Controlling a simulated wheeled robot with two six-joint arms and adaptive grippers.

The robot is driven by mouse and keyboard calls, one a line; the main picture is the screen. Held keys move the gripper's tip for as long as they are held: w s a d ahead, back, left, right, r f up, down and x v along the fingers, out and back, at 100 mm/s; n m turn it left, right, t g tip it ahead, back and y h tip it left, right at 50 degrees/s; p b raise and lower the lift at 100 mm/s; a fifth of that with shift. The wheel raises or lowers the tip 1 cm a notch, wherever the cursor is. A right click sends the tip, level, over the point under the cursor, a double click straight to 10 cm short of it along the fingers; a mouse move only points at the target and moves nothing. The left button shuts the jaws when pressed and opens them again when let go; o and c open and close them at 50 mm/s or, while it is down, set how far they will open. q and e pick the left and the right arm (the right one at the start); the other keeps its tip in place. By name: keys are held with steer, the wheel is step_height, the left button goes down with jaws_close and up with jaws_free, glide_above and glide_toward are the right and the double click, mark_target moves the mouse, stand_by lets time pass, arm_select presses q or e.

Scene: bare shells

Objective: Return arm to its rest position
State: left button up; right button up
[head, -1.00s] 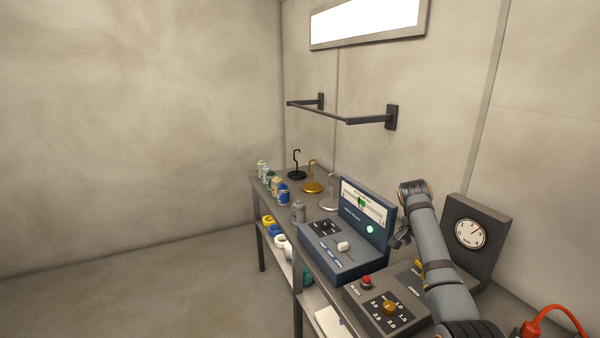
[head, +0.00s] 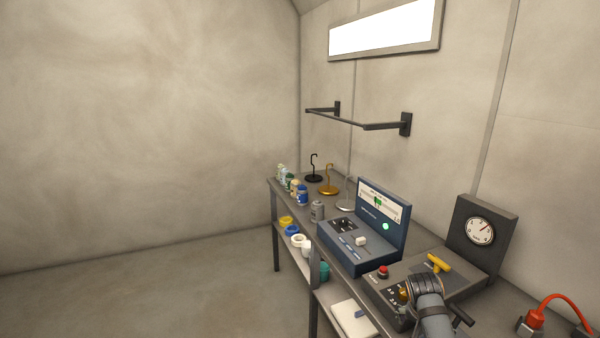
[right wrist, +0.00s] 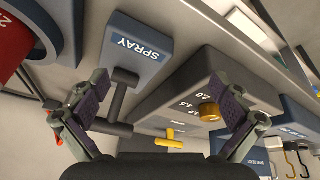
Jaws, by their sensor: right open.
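My right arm (head: 428,290) comes in at the bottom right of the head view, in front of the dark dial box (head: 385,303). No left arm or left gripper shows.
The bench (head: 335,272) runs along the right wall. It carries a blue meter console (head: 350,255), a gauge (head: 480,231), several small cans and hooked weights. A red hose (head: 550,302) is at bottom right. A wall rail (head: 360,122) hangs above. The floor at left is clear.

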steer(key=s+a+f+n+y, duration=0.1)
steer(key=s+a+n, duration=0.2)
steer(key=s, duration=0.6)
steer(key=s+a+f+n+t+y, duration=0.1)
steer(key=s+a+n, duration=0.2)
steer(key=s, duration=0.6)
steer(key=s+a+f+n+y, duration=0.1)
steer(key=s+a+n, duration=0.2)
steer(key=s, duration=0.5)
step_height(320, 180, down, 25)
steer(key=s+d+g, duration=0.1)
steer(key=s+d, duration=0.1)
steer(key=d, duration=0.1)
arm_select(q)
steer(key=shift+s+a, duration=0.25)
steer(key=shift+s, duration=0.2)
arm_select(e)
steer(key=s+f+g, duration=0.1)
steer(key=s+f, duration=1.7)
steer(key=s, duration=0.1)
steer(key=shift+d+m, duration=0.3)
steer(key=shift+d, duration=0.15)
